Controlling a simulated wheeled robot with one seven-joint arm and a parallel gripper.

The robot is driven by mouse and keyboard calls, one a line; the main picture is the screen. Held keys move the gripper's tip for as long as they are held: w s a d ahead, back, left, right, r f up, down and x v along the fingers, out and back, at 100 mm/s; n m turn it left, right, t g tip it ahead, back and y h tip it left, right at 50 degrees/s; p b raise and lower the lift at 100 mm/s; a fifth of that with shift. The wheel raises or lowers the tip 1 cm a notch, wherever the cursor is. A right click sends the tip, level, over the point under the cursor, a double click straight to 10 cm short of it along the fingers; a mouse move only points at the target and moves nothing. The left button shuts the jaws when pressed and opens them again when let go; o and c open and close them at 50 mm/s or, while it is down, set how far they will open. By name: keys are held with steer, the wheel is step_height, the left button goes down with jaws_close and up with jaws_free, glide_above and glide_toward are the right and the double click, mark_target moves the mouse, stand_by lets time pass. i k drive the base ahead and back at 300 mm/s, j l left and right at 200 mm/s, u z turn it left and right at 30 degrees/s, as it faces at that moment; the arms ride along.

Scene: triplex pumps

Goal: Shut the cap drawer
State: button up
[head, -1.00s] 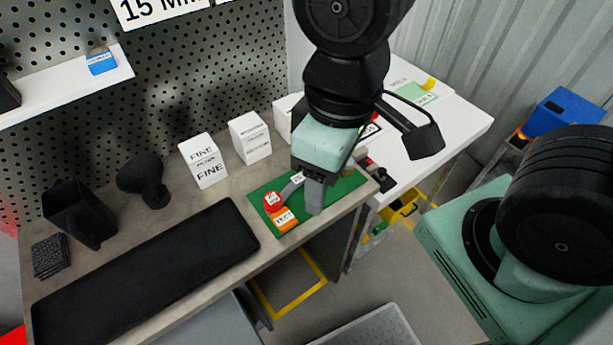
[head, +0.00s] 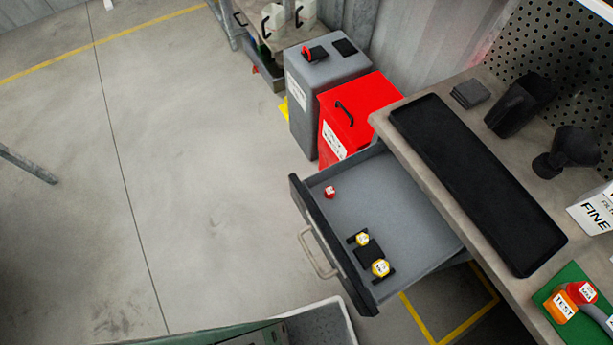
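The cap drawer (head: 395,195) stands pulled out from under the workbench in the head view. It is grey inside, with a dark front panel (head: 335,250) and a pale bar handle (head: 317,254) on its outer face. A small red cap (head: 330,191) lies near its far left corner. Two yellow caps (head: 362,239) with white labels sit in dark holders near the front. My gripper is outside the head view now, so its state cannot be seen.
The workbench (head: 440,175) carries a long black mat (head: 475,185) and a green mat (head: 552,300) with an orange TEST block. A red bin (head: 355,115) and a grey bin (head: 325,80) stand beyond the drawer. The floor (head: 190,170) left of the handle is clear.

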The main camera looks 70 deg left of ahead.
mark_target(375, 197)
steer(key=k+u, duration=0.1)
steer(key=u, duration=1.8)
